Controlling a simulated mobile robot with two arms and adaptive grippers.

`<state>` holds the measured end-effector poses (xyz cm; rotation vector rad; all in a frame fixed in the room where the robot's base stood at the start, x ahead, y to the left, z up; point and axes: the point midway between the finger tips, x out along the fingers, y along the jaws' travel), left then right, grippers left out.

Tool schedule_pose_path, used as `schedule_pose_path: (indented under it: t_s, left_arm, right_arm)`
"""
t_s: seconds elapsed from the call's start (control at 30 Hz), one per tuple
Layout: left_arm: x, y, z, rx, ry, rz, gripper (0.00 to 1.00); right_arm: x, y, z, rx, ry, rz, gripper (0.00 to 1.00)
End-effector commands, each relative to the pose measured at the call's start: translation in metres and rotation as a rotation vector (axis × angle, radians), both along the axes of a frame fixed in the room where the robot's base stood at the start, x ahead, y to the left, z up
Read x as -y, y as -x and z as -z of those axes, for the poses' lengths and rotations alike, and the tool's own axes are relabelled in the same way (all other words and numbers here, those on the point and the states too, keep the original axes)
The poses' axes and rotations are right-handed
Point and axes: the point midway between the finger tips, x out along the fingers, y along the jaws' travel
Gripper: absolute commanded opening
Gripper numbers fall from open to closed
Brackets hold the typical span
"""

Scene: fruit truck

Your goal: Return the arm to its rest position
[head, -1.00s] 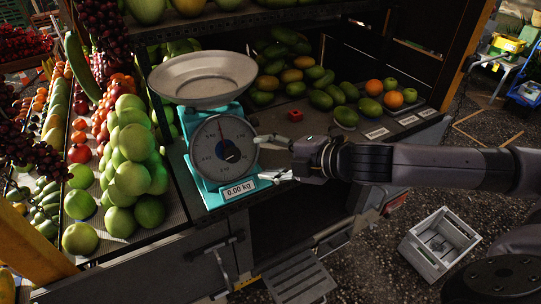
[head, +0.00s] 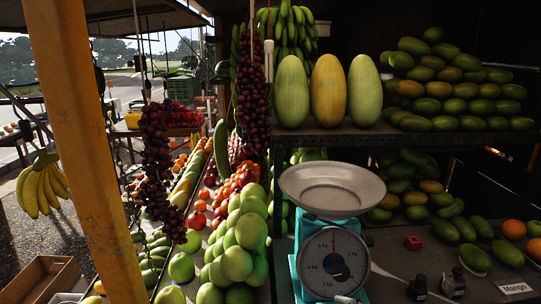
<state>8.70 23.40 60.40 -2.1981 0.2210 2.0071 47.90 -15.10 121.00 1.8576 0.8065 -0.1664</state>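Neither of my grippers shows clearly in the head view now, and I cannot see either arm. The scale stands on the counter at the lower middle, with an empty metal pan (head: 332,188) above its turquoise body and round white dial (head: 333,262). The scale's lower front is cut off by the bottom edge of the picture.
Mangoes (head: 446,231) and oranges lie further right. Green round fruit (head: 238,262) is piled left. A yellow post (head: 92,150) stands at the left.

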Motion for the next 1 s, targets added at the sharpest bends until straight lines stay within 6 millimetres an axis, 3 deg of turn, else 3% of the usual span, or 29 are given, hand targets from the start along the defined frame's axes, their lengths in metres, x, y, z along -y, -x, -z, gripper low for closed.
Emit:
schedule_pose_path:
  t_s: [0.07,0.2,0.5,0.8,1.0]
  left_arm:
    - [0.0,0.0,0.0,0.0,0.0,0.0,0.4]
    - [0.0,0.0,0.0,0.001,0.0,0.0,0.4]
    - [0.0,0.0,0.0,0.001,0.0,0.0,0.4]
    - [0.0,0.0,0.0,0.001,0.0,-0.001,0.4]
    - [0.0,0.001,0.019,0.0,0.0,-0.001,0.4]
  right_arm:
    - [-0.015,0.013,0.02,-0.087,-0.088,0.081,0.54]
    - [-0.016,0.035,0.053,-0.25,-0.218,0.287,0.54]
    - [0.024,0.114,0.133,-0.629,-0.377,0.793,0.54]
    - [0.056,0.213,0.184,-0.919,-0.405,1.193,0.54]
    - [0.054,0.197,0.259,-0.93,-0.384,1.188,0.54]
